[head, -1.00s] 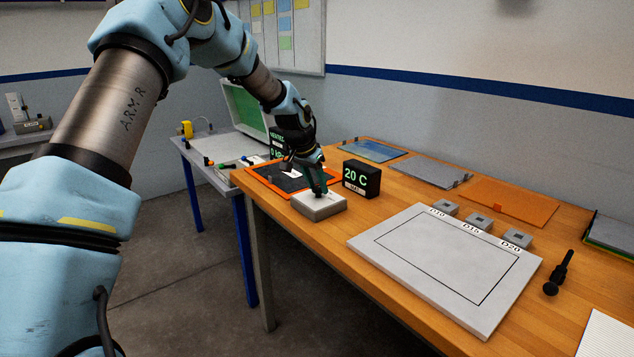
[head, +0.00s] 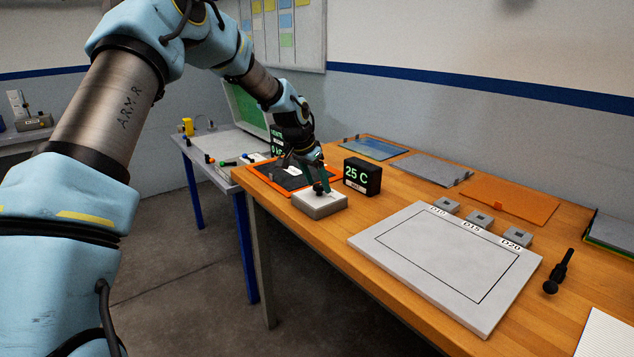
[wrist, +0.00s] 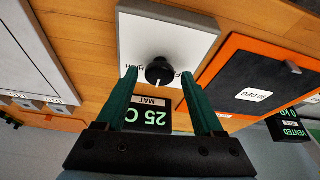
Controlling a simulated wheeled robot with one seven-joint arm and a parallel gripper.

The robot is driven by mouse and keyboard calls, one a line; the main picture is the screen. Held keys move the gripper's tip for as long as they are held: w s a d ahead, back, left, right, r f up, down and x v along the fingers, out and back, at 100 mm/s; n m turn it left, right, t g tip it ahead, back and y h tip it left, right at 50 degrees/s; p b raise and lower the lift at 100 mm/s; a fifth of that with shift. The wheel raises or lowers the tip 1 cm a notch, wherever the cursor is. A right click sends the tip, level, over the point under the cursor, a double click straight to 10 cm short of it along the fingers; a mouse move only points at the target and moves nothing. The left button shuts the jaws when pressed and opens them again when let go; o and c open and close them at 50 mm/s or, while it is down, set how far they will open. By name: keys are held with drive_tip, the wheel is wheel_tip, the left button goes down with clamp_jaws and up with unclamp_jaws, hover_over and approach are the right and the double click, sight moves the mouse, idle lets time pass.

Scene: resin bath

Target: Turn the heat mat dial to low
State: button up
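The heat mat dial (wrist: 159,70) is a black knob on a light grey box (head: 320,206) at the table's left front edge. In the wrist view a white mark on the knob points toward the display. Lettering beside the knob is partly hidden by the fingers. My gripper (head: 313,183) is at the dial. In the wrist view its two green fingers stand open, one on each side of the knob, with gaps between. The display (head: 361,176) reads 25 C, with MAT under it. The dark, orange-edged mat (head: 262,175) lies behind the box.
A large grey plate (head: 395,244) lies right of the box, with several small grey blocks behind it. A black tool (head: 558,272) lies at the right. Flat sheets lie along the back. A second table (head: 190,150) stands at the left.

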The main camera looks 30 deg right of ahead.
drive_tip(key=shift+o, duration=0.3)
drive_tip(key=b+v, duration=0.2)
drive_tip(key=v, duration=0.8)
drive_tip(key=shift+a+r+b, duration=0.15)
drive_tip(key=shift+r+b, duration=0.2)
drive_tip(key=shift+b, duration=0.05)
drive_tip(key=s+a+f+n+y, duration=0.1)
drive_tip(key=a+f+n, duration=0.1)
drive_tip(key=a, duration=0.5)
drive_tip(key=s+a+f+n+y, duration=0.1)
drive_tip(key=a+n, duration=0.1)
drive_tip(key=a, duration=0.5)
drive_tip(key=s+a+f+n, duration=0.2)
drive_tip(key=s+a, duration=0.3)
drive_tip(key=a, duration=0.3)
drive_tip(key=s+a+f+n+y, duration=0.1)
drive_tip(key=s+a+n, duration=0.3)
drive_tip(key=a, duration=0.5)
drive_tip(key=s+a+f+n+y, duration=0.1)
drive_tip(key=s+a+f+n, duration=0.1)
drive_tip(key=s+a, duration=0.5)
drive_tip(key=shift+a+f+n, duration=0.35)
drive_tip(key=shift+a+n, duration=0.25)
drive_tip(key=shift+a, duration=0.6)
